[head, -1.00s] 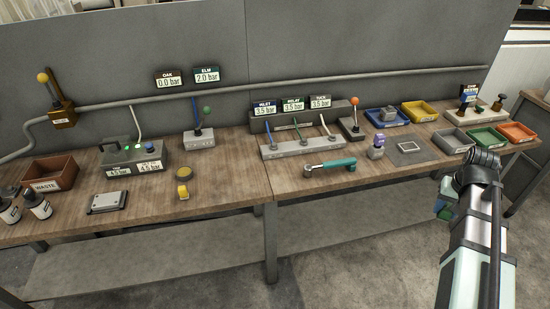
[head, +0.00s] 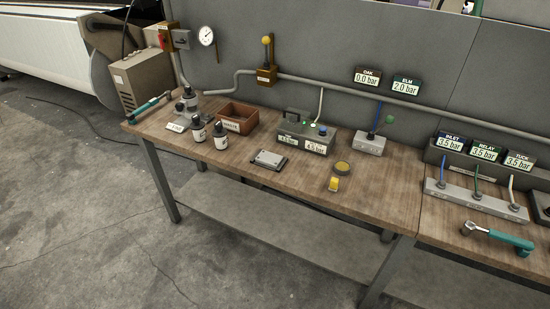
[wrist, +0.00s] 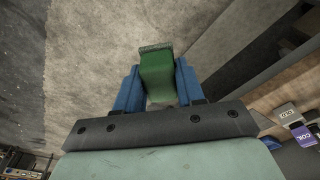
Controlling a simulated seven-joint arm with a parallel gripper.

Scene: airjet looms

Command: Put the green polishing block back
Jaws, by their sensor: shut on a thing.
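In the wrist view, my gripper (wrist: 158,92) has its two blue fingers shut on the green polishing block (wrist: 157,70). The block stands out past the fingertips, over what looks like bare grey floor. My gripper and the block are out of the head view now. No empty place clearly meant for the block can be made out in the head view.
A pipe runs along the grey back panel (head: 300,40).

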